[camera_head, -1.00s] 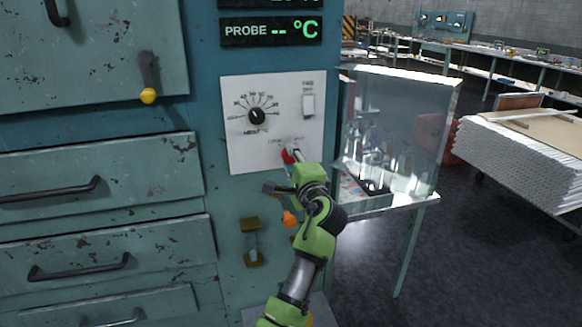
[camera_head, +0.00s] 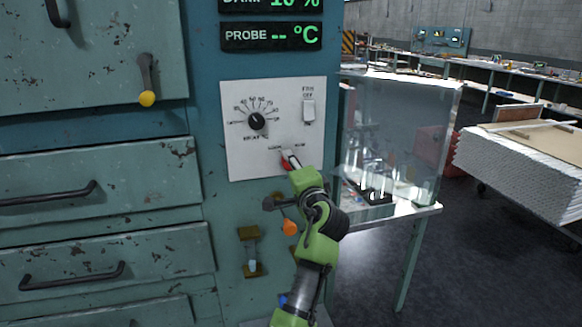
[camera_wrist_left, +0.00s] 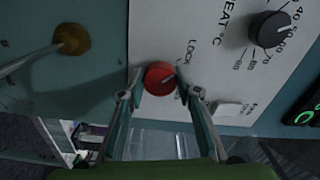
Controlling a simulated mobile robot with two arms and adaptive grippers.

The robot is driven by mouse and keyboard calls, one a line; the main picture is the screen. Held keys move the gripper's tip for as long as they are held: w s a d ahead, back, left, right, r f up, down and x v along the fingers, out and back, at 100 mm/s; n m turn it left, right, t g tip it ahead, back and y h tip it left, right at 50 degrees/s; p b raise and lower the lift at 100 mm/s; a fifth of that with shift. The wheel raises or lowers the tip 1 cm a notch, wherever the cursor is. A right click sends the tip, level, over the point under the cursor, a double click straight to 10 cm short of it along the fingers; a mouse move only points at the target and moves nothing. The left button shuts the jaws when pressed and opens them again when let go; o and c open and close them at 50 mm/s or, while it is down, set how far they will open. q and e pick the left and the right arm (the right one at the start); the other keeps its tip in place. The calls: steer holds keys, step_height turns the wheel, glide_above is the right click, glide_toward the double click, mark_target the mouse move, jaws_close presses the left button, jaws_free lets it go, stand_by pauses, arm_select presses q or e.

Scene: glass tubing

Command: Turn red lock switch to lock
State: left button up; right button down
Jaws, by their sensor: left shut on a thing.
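The red lock switch (camera_wrist_left: 159,78) is a round red knob on a white control panel (camera_wrist_left: 150,25), with the word LOCK printed beside it. My left gripper (camera_wrist_left: 158,84) has one finger on each side of the knob, shut on it. In the head view my left gripper (camera_head: 293,163) reaches the lower middle of the panel, and only a little of the red switch (camera_head: 285,165) shows past it. The small labels above the switch are too blurred to read in the head view. My right gripper is not in view.
Above the switch are a black dial (camera_head: 256,121) and a white rocker switch (camera_head: 308,110). A lever with a yellow knob (camera_head: 147,97) and drawers with dark handles are on the left. A glass-walled box (camera_head: 400,130) stands on a table to the right.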

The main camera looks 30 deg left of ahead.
arm_select(q)
steer(key=o, duration=1.1)
steer(key=v, duration=0.7)
steer(key=shift+s+d, duration=0.15)
steer(key=shift+s, duration=0.05)
steer(key=shift+f, duration=0.15)
